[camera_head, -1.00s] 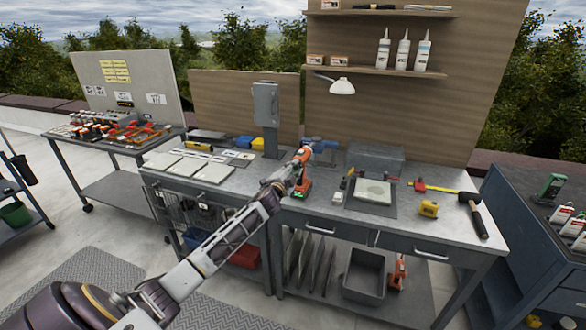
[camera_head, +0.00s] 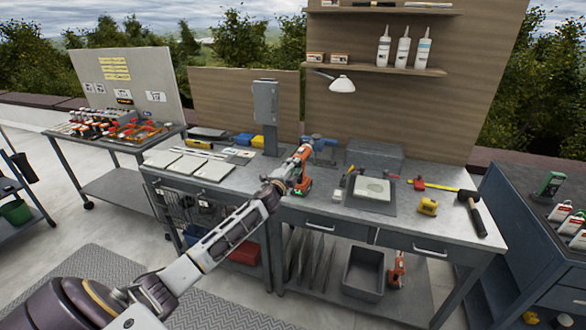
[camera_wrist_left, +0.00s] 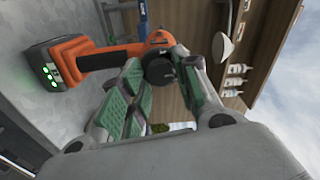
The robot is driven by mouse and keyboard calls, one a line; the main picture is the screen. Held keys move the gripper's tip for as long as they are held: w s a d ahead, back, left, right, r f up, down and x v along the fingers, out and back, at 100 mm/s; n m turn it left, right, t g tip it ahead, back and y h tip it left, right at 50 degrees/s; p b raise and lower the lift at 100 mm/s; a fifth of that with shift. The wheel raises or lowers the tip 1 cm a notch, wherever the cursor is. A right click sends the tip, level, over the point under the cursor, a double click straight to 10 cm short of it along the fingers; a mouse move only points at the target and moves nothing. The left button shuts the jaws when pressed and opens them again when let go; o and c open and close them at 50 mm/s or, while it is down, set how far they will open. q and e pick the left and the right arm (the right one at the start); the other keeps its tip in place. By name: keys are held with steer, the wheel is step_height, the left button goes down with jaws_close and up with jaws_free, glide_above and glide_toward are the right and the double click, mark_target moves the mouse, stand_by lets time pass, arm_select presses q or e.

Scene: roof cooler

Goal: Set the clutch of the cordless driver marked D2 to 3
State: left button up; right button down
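An orange and black cordless driver (camera_head: 306,172) stands upright on the workbench. It also shows in the left wrist view (camera_wrist_left: 95,58), with green lights on its black battery base. I cannot read its marking or the clutch setting. My left gripper (camera_head: 292,168) is at the driver's front end. In the left wrist view my left gripper's green-padded fingers (camera_wrist_left: 160,78) lie on either side of the driver's black round nose (camera_wrist_left: 160,66) and appear closed against it. The fingers hide part of the nose and collar. My right gripper is not in view.
The workbench (camera_head: 330,213) holds flat pale panels (camera_head: 200,168) at left, a grey post box (camera_head: 266,105) behind, and a tray (camera_head: 372,208), yellow tape measure (camera_head: 428,207) and mallet (camera_head: 474,212) at right. Another orange tool (camera_head: 397,272) is on the lower shelf.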

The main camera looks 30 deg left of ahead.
arm_select(q)
steer(key=shift+o, duration=1.2)
steer(key=s+d, duration=0.2)
steer(key=s, duration=1)
steer(key=shift+w, duration=0.1)
stand_by(0.4)
